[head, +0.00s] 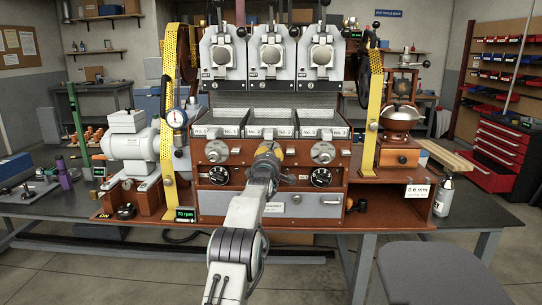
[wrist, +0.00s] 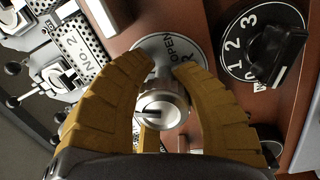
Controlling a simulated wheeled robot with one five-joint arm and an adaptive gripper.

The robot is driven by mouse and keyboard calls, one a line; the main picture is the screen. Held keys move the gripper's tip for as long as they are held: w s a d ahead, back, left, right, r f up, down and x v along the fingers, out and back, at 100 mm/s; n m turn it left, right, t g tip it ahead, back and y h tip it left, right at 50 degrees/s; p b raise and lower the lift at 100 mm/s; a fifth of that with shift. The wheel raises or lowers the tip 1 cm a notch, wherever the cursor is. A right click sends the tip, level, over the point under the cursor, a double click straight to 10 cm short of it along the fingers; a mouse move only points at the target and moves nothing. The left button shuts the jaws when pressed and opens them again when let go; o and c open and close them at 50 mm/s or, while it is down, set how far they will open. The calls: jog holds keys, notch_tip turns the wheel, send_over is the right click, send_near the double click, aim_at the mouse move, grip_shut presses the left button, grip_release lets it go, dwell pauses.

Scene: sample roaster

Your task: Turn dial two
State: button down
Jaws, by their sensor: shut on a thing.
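My gripper (head: 267,158) is at the middle of the roaster's front in the head view, below the tray marked No. 2 (head: 282,132). In the wrist view its yellow fingers (wrist: 167,64) are shut around a round silver knob (wrist: 163,108). A black dial (wrist: 277,52) numbered 1, 2, 3 is at the upper right, apart from the fingers. My arm hides the panel's middle in the head view.
Similar silver knobs stand left (head: 217,151) and right (head: 322,152) of my gripper, with black dials below them (head: 218,175) (head: 320,177). Yellow perforated straps (head: 169,130) (head: 371,110) flank the roaster. A grey stool (head: 440,270) is at the front right.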

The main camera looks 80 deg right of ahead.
jog(key=shift+w, duration=0.1)
dwell(0.3)
jog(key=c, duration=1)
grip_release()
jog(key=shift+c, duration=0.2)
jog(key=shift+a, duration=0.2)
jog(key=a, duration=1.1)
jog(key=shift+a+f, duration=0.3)
jog(key=shift+f, duration=0.1)
